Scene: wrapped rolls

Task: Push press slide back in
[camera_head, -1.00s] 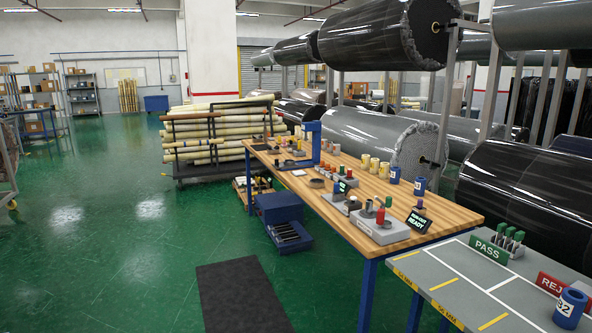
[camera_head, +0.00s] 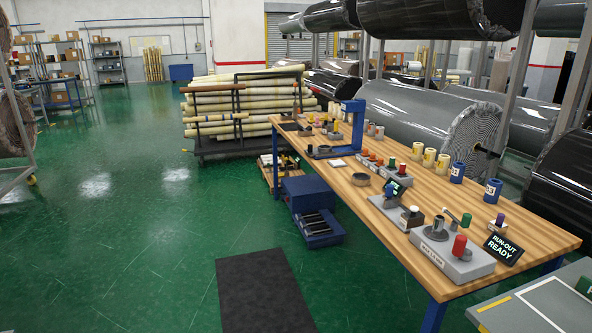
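A blue C-shaped press (camera_head: 354,110) stands on the wooden workbench (camera_head: 480,215), toward its far half. A small white square piece (camera_head: 338,163) lies on the bench just in front of the base. The press is too small in the head view to tell how far its slide is out. Neither of my grippers is in view.
Fixtures with red and green knobs (camera_head: 453,252) and a "RUN-OUT READY" display (camera_head: 503,249) stand at the bench's near end. Green floor at left is clear.

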